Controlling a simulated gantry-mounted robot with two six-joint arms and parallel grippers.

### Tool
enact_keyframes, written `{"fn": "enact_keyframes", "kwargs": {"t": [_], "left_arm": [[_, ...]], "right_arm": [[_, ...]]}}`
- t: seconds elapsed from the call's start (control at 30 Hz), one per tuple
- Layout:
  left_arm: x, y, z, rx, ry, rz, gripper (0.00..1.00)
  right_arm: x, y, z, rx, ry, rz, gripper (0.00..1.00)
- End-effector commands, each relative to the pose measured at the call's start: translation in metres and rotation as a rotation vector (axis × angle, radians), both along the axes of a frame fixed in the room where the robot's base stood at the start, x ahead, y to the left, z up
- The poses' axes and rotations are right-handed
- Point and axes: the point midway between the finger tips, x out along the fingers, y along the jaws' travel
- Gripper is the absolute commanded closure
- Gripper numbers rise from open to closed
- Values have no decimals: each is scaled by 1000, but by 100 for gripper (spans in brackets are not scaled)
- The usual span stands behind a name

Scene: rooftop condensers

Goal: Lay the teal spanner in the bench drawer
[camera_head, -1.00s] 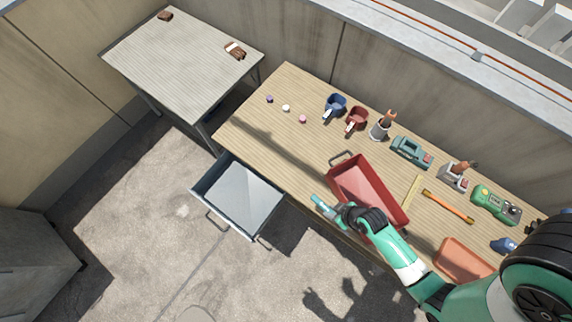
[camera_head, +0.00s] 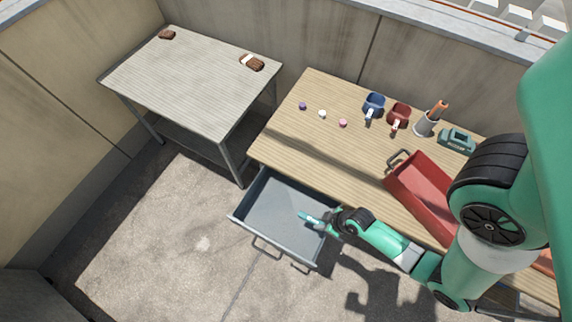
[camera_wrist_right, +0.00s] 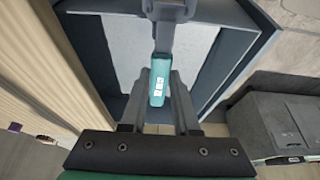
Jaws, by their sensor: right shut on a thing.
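The teal spanner (camera_wrist_right: 158,84) is held between the fingers of my right gripper (camera_head: 328,221); its grey head points away from the gripper in the right wrist view. In the head view the spanner (camera_head: 309,217) shows as a short teal piece at the gripper's tip. The bench drawer (camera_head: 266,216) is pulled open and looks empty. The spanner appears over the right part of the drawer; its height above the floor of the drawer is hard to tell. The drawer (camera_wrist_right: 115,52) also fills the upper middle of the right wrist view. My left gripper is out of view.
The wooden bench (camera_head: 325,150) carries a red tray (camera_head: 425,190), blue and red scoops (camera_head: 374,103), a cup (camera_head: 426,122) with an orange-handled tool, and small coloured bits. A grey table (camera_head: 190,80) stands to the left. The floor before the drawer is clear.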

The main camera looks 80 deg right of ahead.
Motion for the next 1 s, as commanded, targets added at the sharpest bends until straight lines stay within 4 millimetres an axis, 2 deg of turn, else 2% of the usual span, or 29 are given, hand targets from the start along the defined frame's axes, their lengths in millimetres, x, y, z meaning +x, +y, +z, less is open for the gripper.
{"fn": "enact_keyframes", "kwargs": {"t": [0.17, 0.43, 0.6, 0.7, 0.9, 1.0], "left_arm": [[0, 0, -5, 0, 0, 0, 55], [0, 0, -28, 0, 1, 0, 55], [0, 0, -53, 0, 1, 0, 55], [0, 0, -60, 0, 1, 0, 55], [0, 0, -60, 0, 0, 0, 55], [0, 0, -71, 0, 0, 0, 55]], "right_arm": [[19, -8, -8, -3, -6, 4, 100], [84, -35, -42, -2, -6, 3, 100], [112, -47, -80, -1, -2, 1, 100], [122, -51, -91, -1, -2, 1, 100], [126, -53, -94, -1, -3, 1, 100], [131, -55, -109, 1, 0, 1, 100]]}}
